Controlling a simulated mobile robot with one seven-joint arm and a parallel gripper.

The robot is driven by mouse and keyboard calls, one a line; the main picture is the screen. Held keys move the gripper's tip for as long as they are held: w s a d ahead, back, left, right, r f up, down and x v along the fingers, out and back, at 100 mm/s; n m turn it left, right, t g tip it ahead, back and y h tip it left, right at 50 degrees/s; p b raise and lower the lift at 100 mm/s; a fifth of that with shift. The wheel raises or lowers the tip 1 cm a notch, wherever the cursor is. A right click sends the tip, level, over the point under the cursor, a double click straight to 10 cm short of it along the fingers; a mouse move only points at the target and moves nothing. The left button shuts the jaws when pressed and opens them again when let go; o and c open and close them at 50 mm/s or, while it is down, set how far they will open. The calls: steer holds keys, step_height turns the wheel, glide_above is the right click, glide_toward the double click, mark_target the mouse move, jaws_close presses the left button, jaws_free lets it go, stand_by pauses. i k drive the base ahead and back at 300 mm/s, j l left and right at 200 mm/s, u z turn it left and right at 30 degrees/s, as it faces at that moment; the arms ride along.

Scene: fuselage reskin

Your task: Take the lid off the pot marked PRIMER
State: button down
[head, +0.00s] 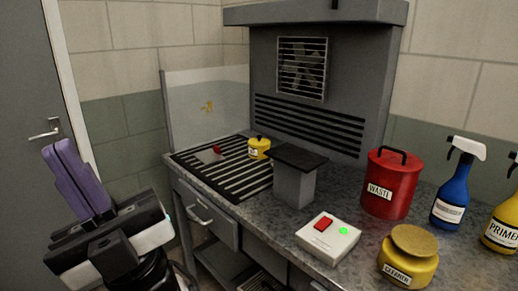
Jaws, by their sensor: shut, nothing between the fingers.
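A small yellow pot (259,151) with a dark knob on top stands at the back of the slatted part of the bench, left of a grey block. Its lid (259,140) appears to be on. Its label is too small to read. A yellow spray bottle (502,228) at the right edge reads PRIMER, cut off by the frame. My gripper (60,150), with purple fingers, is shut and empty at the left, in front of the door and well apart from the pot.
The grey block (294,182) with a dark top stands right of the pot. A clear panel (207,108) borders the slats (225,178). A white box (328,238) with a red switch, a CLEANER pot (408,258), a red WASTE bin (389,184) and a blue spray bottle (451,195) stand rightward.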

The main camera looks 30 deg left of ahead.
mark_target(259, 141)
steer(key=i+j, duration=0.2)
steer(key=j, duration=0.25)
steer(key=i+j, duration=0.2)
steer(key=j, duration=0.2)
steer(key=i+j, duration=0.25)
steer(key=j, duration=0.2)
steer(key=i+j, duration=0.2)
steer(key=j, duration=0.2)
steer(key=i+j+u, duration=0.1)
steer(key=j, duration=0.35)
steer(key=i+j, duration=0.3)
steer(key=i+l, duration=0.15)
steer(key=i, duration=0.25)
